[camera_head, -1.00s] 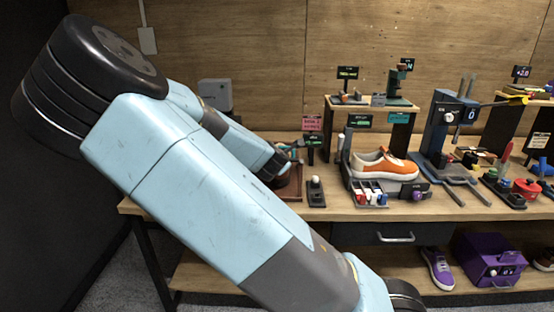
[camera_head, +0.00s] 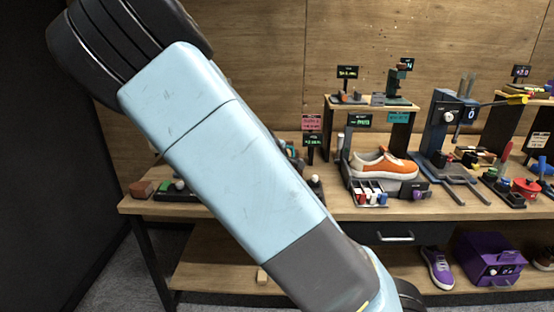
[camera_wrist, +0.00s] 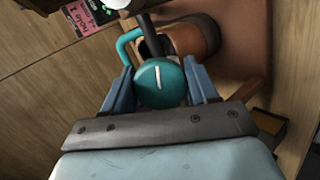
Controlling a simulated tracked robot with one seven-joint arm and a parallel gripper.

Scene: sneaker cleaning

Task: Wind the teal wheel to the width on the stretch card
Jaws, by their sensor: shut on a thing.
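The teal wheel (camera_wrist: 160,84), round with a white line mark on its face, shows in the wrist view between the two blue fingers of my gripper (camera_wrist: 160,88). My gripper is shut on it. A teal curved handle (camera_wrist: 127,46) stands just behind the wheel at the left. A brown rounded body (camera_wrist: 196,38) lies beyond it. A pink card (camera_wrist: 88,14) with writing, partly cut off, stands at the top left; a pink card also shows in the head view (camera_head: 312,122). In the head view my arm hides the gripper and most of the wheel's station.
An orange and white sneaker (camera_head: 384,165) stands on the bench right of my arm, with small bottles (camera_head: 370,198) in front. A blue press (camera_head: 445,125) stands further right. A brown block (camera_head: 142,188) lies at the bench's left end.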

